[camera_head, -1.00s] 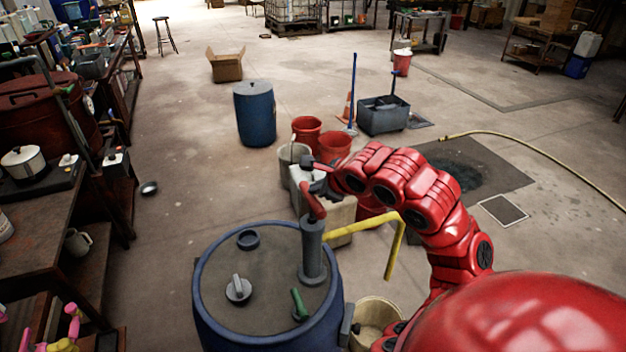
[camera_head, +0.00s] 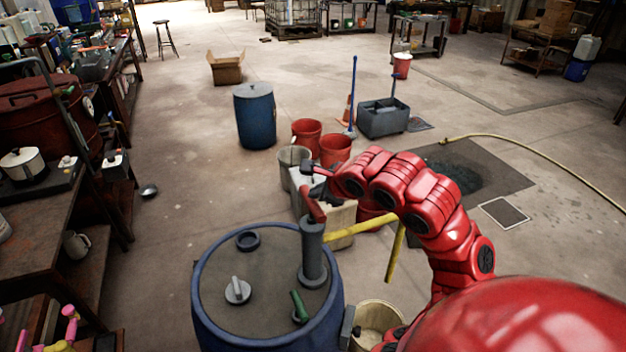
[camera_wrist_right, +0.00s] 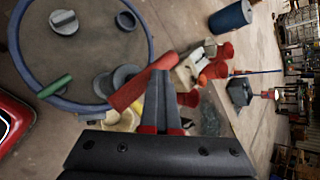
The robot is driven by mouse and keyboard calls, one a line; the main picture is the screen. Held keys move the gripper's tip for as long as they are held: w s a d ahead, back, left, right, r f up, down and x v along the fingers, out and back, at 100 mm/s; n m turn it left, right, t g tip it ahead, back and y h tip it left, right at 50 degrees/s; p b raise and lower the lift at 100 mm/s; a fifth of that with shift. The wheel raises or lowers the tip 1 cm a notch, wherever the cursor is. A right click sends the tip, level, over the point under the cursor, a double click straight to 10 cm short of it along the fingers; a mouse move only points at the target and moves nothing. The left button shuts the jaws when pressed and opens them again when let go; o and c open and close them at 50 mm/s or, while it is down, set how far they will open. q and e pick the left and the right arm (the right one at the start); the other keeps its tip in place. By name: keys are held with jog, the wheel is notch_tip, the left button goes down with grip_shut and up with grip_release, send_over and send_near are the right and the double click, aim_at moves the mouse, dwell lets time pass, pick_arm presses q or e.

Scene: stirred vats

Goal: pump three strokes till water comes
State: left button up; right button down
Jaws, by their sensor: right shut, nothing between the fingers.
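A grey hand pump (camera_head: 312,258) stands upright on the lid of a blue barrel (camera_head: 262,325). Its red handle (camera_head: 313,204) is at the top, beside my right gripper (camera_head: 318,182). In the right wrist view the red handle (camera_wrist_right: 138,92) slants just left of my right gripper (camera_wrist_right: 163,92), whose fingers are shut with nothing between them. I cannot tell whether they touch the handle. A yellow spout (camera_head: 347,231) runs right from the pump and bends down near a cream bucket (camera_head: 377,318). I see no water at its end. My left gripper is out of view.
A grey knob (camera_head: 237,291), a dark ring (camera_head: 248,240) and a green lever (camera_head: 299,306) are on the barrel lid. Red buckets (camera_head: 335,149) and a pale jerrycan (camera_head: 342,215) stand behind the pump. A cluttered workbench (camera_head: 40,235) is at left. Open floor lies between.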

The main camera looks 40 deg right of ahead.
jog(key=shift+f+b, duration=0.8)
jog(key=shift+f, duration=0.15)
dwell(0.5)
jog(key=shift+r, duration=0.15)
jog(key=shift+r+p, duration=0.35)
jog(key=shift+r, duration=2.1)
jog(key=shift+w+r+p, duration=0.1)
jog(key=shift+r+p, duration=0.3)
jog(key=shift+r, duration=1)
notch_tip(320, 180, up, 6)
jog(key=p, duration=0.3)
send_over(316, 202)
